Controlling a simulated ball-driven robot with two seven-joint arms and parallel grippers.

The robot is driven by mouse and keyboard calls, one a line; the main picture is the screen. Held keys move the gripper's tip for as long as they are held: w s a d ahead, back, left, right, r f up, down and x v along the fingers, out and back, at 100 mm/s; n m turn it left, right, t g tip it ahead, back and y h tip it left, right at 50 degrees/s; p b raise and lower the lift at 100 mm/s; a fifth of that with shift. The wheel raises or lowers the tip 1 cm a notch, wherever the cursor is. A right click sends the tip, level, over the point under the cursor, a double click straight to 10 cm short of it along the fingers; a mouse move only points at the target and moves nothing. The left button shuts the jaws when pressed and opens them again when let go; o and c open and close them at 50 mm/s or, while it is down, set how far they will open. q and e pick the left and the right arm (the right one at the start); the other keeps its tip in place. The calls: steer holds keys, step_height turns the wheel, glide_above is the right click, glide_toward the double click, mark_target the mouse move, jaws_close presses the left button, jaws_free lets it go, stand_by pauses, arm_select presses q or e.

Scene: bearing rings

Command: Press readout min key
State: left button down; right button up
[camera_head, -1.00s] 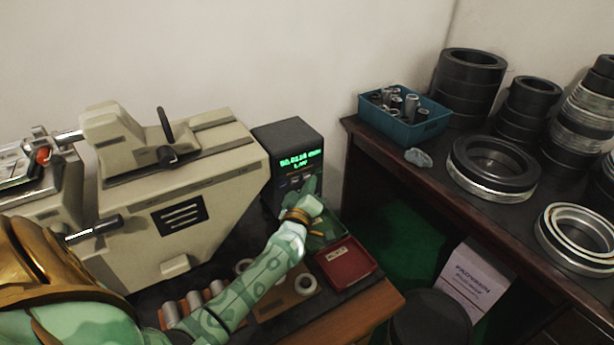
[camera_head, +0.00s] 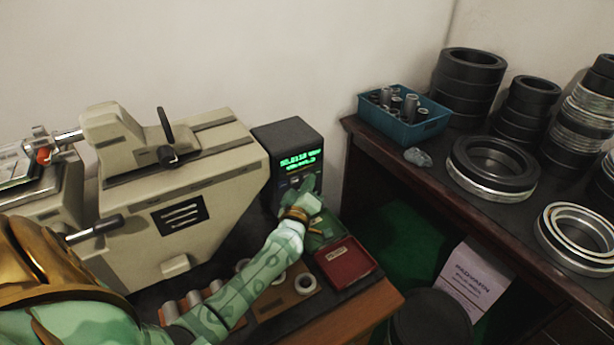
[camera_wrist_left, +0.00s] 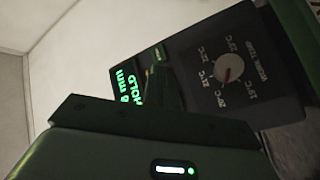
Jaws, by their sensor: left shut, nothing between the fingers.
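The readout (camera_head: 290,143) is a dark box with two lines of green text, standing right of the beige measuring machine. A row of small keys (camera_head: 295,180) sits below its display; I cannot tell which one is min. My left gripper (camera_head: 308,185) is shut and empty, close in front of the key row and hiding part of it. I cannot tell whether its tips touch a key. In the left wrist view the readout's display (camera_wrist_left: 127,88) shows the word HOLD. My right gripper is out of view.
The beige machine (camera_head: 225,160) stands left of the readout. A red tray (camera_head: 345,262) and small rings (camera_head: 305,283) lie near my left forearm. A temperature dial (camera_wrist_left: 229,68) shows in the left wrist view. A teal bin (camera_head: 405,128) and large bearing rings (camera_head: 490,165) stand on the right bench.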

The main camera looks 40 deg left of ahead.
arm_select(q)
steer(key=shift+d, duration=0.1)
steer(key=shift+s+d+p, duration=0.3)
steer(key=shift+d+p, duration=0.05)
steer(key=shift+d, duration=0.25)
steer(key=d, duration=0.1)
steer(key=s+d+p, duration=0.1)
steer(key=d, duration=0.1)
steer(key=s+d, duration=0.1)
steer(key=shift+d, duration=0.3)
stand_by(0.8)
